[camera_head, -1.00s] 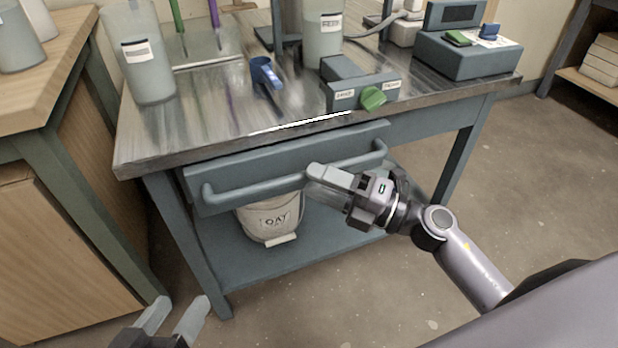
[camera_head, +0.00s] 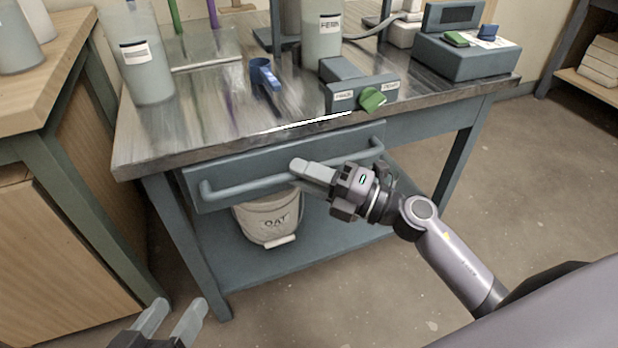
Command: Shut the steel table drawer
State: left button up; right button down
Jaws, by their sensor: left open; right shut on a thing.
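The steel table's drawer (camera_head: 235,168) has a blue-grey front just under the tabletop edge. It looks close to the frame; I cannot tell whether a small gap is left. A long bar handle (camera_head: 240,185) runs across the front. My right gripper (camera_head: 302,169) is shut on the handle near its middle, and its fingers hide part of the bar. My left gripper (camera_head: 175,320) is open and empty at the lower left, low in front of the table and apart from it.
A white bucket (camera_head: 268,222) stands on the lower shelf below the drawer. A wooden cabinet (camera_head: 60,240) stands at left.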

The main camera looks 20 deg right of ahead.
jog(key=w, duration=0.3)
jog(key=shift+w, duration=0.1)
jog(key=c, duration=1.1)
grip_release()
jog(key=shift+w, duration=0.1)
jog(key=shift+o, duration=0.2)
